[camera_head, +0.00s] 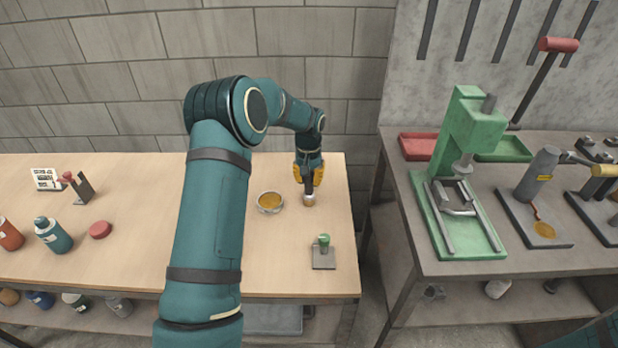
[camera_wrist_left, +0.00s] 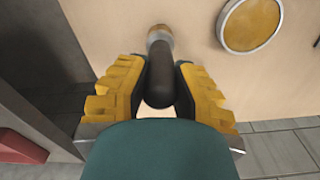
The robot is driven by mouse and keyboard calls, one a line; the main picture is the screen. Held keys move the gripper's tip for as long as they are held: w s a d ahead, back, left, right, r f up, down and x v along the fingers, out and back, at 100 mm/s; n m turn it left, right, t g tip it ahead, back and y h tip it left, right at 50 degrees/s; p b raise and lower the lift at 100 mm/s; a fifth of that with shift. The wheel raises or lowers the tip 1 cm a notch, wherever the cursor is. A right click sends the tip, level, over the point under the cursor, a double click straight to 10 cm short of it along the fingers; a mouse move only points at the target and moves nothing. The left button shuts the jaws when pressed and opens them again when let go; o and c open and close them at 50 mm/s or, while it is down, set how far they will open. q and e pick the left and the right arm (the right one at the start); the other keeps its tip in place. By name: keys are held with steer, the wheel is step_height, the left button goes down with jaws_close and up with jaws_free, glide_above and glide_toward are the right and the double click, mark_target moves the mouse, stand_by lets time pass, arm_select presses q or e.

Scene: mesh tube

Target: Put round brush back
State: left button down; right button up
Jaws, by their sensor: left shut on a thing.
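The round brush (camera_head: 309,200) has a dark handle and a pale round head with a metal collar. My left gripper (camera_head: 309,177) is shut on its handle, over the right part of the wooden table (camera_head: 130,200). In the left wrist view the dark handle of the brush (camera_wrist_left: 160,75) runs between the yellow fingers of the left gripper (camera_wrist_left: 159,98), head pointing away. I cannot tell whether the brush head touches the tabletop. My right gripper is out of view.
A round dish with yellow-brown contents (camera_head: 270,202) stands just left of the brush. A small grey stand with a green top (camera_head: 323,252) is nearer the front edge. A grey bench (camera_head: 470,267) with a green press (camera_head: 468,135) stands right, across a gap.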

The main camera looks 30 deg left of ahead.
arm_select(q)
steer(key=c, duration=0.9)
jaws_free()
steer(key=shift+r, duration=0.1)
step_height(320, 180, up, 12)
steer(key=shift+s+r+p, duration=0.1)
steer(key=shift+s+p, duration=0.05)
steer(key=shift+p, duration=0.95)
